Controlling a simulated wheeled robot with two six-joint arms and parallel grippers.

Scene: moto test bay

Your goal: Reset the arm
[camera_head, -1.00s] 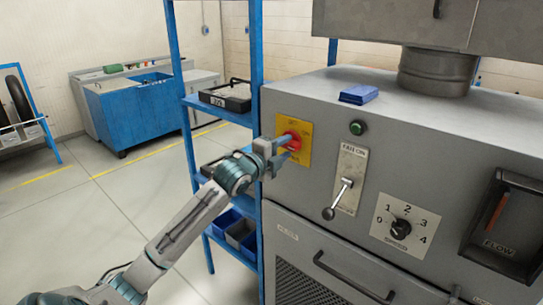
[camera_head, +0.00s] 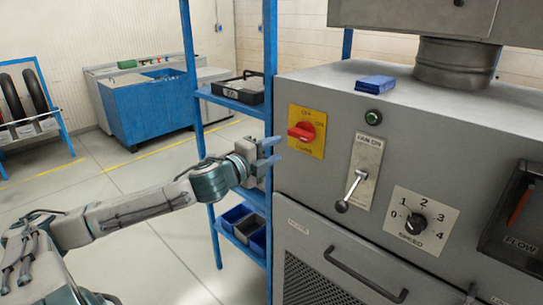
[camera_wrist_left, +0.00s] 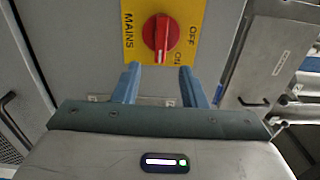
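My left gripper (camera_head: 272,153) is open and empty, in front of the grey machine and left of its yellow mains plate. Its two blue fingers (camera_wrist_left: 158,84) are spread apart in the left wrist view. The red mains knob (camera_head: 301,131) sits on the yellow plate (camera_head: 318,147), apart from the fingers. In the left wrist view the knob (camera_wrist_left: 161,40) shows beyond the fingertips, with OFF and ON marks beside it. My left arm reaches in from the left, bent, over the floor. My right gripper is not in view.
The grey machine (camera_head: 300,190) fills the right, with a green button (camera_head: 373,117), fan lever (camera_head: 351,190), speed dial (camera_head: 416,224) and door handle (camera_head: 366,276). A blue shelf (camera_head: 240,101) with bins stands behind my gripper. Open floor lies left.

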